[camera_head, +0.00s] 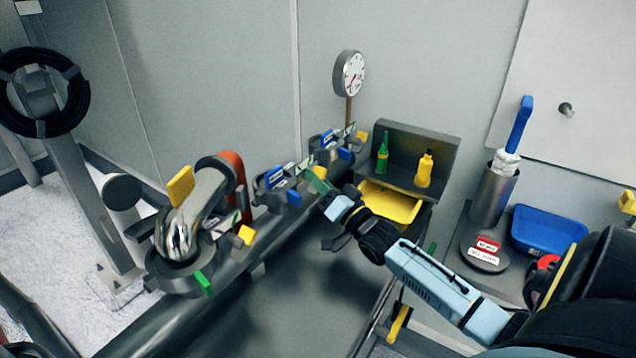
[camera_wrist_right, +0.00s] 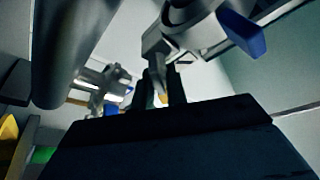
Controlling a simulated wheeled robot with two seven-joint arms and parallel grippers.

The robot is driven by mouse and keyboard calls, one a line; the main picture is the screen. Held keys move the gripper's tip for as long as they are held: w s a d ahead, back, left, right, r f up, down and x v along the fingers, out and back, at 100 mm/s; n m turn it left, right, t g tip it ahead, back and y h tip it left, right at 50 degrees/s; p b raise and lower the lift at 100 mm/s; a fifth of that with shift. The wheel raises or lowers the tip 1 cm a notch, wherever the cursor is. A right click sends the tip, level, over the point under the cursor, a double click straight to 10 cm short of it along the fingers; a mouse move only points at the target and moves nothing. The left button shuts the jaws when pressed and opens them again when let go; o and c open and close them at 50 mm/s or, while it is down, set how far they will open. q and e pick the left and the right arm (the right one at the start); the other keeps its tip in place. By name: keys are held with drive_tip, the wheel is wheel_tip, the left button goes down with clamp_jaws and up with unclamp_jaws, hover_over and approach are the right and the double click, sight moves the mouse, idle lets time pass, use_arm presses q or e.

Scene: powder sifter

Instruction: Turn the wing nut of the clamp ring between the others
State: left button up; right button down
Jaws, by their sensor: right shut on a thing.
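The middle clamp ring (camera_head: 266,194), grey with blue tabs, sits on the long pipe between a near clamp ring (camera_head: 178,281) and a far one (camera_head: 322,152). My right gripper (camera_head: 322,186) reaches to the right side of the middle ring. In the right wrist view its dark fingers (camera_wrist_right: 163,90) are shut on a grey metal part, which I take as the wing nut (camera_wrist_right: 154,66). Clamp hardware with a blue tab (camera_wrist_right: 241,32) is above them. The fingers hide part of the nut. My left gripper is not in view.
A grey stand holds a yellow tray (camera_head: 390,204), a green bottle (camera_head: 382,158) and a yellow bottle (camera_head: 424,170). A round gauge (camera_head: 349,74) rises behind the pipe. A blue bin (camera_head: 545,232) and a grey cylinder (camera_head: 492,194) stand at the right.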

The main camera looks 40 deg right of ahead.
drive_tip(key=n+y, duration=0.1)
drive_tip(key=n, duration=0.1)
drive_tip(key=n+y+b, duration=0.1)
drive_tip(key=n, duration=0.2)
drive_tip(key=shift+y, duration=0.3)
drive_tip(key=n+y, duration=0.2)
drive_tip(key=n, duration=0.1)
drive_tip(key=n+y+b, duration=0.1)
drive_tip(key=n, duration=0.3)
drive_tip(key=shift+g+y, duration=0.4)
drive_tip(key=n+y, duration=0.1)
drive_tip(key=n, duration=0.3)
drive_tip(key=shift+g+y+b, duration=0.35)
drive_tip(key=shift+g+y, duration=0.05)
drive_tip(key=n+g+y, duration=0.1)
drive_tip(key=n, duration=0.2)
drive_tip(key=shift+n, duration=0.4)
drive_tip(key=shift+n+g+y, duration=0.3)
drive_tip(key=shift+n+g, duration=0.1)
drive_tip(key=shift+n, duration=0.2)
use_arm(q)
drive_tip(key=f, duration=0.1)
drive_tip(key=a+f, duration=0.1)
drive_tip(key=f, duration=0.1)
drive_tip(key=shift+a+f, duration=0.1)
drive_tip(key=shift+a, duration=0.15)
use_arm(e)
drive_tip(key=shift+n, duration=0.3)
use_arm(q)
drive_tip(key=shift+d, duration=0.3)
